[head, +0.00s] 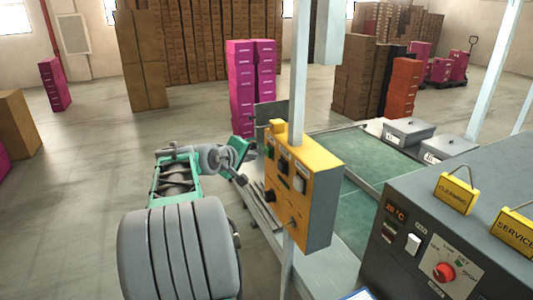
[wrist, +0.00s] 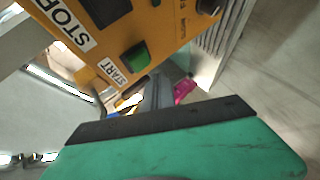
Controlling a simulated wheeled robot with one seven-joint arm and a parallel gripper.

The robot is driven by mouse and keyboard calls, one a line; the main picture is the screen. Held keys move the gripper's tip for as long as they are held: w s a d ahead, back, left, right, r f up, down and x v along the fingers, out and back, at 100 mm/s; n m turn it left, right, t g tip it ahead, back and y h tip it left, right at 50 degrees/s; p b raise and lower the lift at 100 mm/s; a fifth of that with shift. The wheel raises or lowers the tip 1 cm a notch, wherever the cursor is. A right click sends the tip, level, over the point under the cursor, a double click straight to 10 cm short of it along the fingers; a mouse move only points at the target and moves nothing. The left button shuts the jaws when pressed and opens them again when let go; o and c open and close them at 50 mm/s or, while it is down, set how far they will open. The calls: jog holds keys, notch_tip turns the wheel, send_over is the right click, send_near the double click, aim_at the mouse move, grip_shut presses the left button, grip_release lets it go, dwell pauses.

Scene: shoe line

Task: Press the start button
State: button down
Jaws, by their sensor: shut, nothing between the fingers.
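The yellow control box (head: 312,195) is mounted on a pale post, with several switches and knobs on its face. The green start button (wrist: 136,58) shows in the wrist view beside the START label (wrist: 113,70). The STOP label (wrist: 68,22) is further up and left on the same panel. In the head view the start button (head: 268,151) is near the upper left of the panel. My gripper (head: 241,158) is just left of the box, shut and empty. In the wrist view its green and black part fills the bottom; contact with the button is not visible.
A green conveyor bed (head: 380,160) runs behind the box. A grey machine (head: 440,240) with a red knob and yellow signs stands at the right. Pink crates (head: 250,85) are stacked behind my gripper. The floor at left is open.

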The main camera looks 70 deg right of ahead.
aim_at(268, 152)
jog(key=shift+s+d, duration=0.5)
dwell(1.7)
jog(key=shift+s+d, duration=0.3)
